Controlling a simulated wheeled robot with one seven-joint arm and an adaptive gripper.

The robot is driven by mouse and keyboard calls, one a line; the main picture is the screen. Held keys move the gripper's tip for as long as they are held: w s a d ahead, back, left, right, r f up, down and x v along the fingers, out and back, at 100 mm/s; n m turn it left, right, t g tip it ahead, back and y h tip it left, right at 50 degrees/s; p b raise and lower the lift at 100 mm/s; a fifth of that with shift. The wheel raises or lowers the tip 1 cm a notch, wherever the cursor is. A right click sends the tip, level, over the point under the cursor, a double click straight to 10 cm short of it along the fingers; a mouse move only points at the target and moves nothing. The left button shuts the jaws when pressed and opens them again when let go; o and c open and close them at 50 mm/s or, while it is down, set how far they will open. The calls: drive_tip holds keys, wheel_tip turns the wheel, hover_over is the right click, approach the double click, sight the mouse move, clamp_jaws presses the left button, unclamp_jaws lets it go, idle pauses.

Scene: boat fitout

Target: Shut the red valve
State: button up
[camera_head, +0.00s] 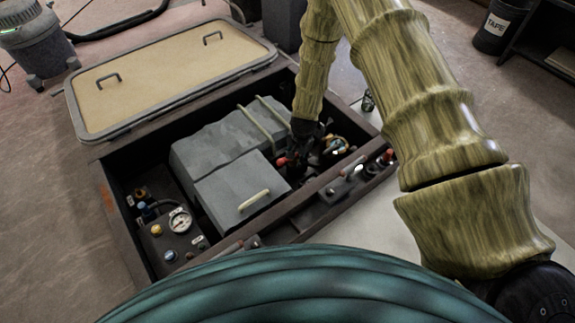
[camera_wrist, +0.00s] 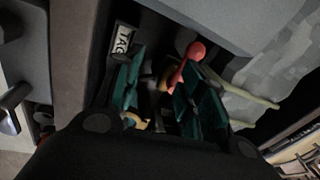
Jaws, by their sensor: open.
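The red valve shows in the wrist view as a red lever (camera_wrist: 185,62) with a rounded end, close to the tip of my right-hand finger. In the head view a small red part (camera_head: 282,161) shows beside my gripper, at the right end of the grey engine cover. My gripper (camera_wrist: 160,82) is open, its teal finger pads pointing down into the bay, with the lever near the gap between them. I cannot tell whether a finger touches the lever. The valve body is mostly hidden by the fingers and shadow. In the head view my gripper (camera_head: 307,140) is dark and partly hidden.
The bay has a raised dark rim (camera_head: 112,215) around it. The grey engine cover (camera_head: 235,180) fills its middle; a gauge (camera_head: 180,220) and knobs sit at left. A tan hatch lid (camera_head: 175,75) lies behind. A white tag (camera_wrist: 124,39) is near the left finger.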

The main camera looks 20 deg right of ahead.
drive_tip(key=w+m+b, duration=0.2)
drive_tip(key=w, duration=0.4)
drive_tip(key=shift+y, duration=0.3)
drive_tip(key=f+b, duration=0.1)
drive_tip(key=f, duration=0.2)
drive_tip(key=w+a+f+b, duration=0.1)
drive_tip(key=f, duration=0.2)
drive_tip(key=f+b, duration=0.1)
drive_tip(key=f, duration=0.3)
drive_tip(key=shift+w+a+b, duration=0.15)
drive_tip(key=shift+w+b, duration=0.2)
drive_tip(key=shift+w, duration=0.05)
drive_tip(key=shift+c, duration=0.2)
clamp_jaws()
